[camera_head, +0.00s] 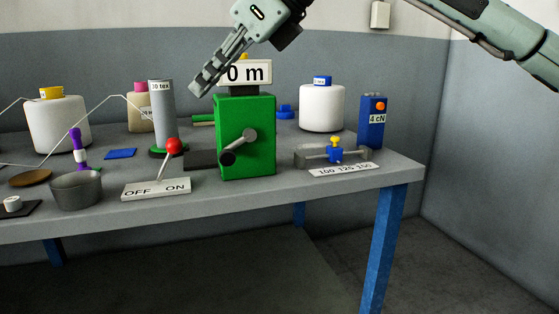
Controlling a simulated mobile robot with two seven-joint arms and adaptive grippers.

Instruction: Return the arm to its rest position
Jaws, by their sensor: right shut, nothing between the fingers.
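My right arm comes in from the top right. Its gripper (204,84) is shut and empty, pointing down and left above the table, in front of the left end of the "0 m" sign. It looks close to the top of the grey "tex" cylinder, but I cannot tell whether they touch. The sign (258,73) stands on a green box (260,137) with a crank on its front, and the gripper hides part of the sign. My left gripper does not show.
The grey table (345,186) bears white bobbins (322,108), a red-knobbed OFF/ON lever (173,147), a grey cup (76,191), a blue "4 cN" block (371,123) and a slider with a numbered scale (344,169). The space right of the table is free.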

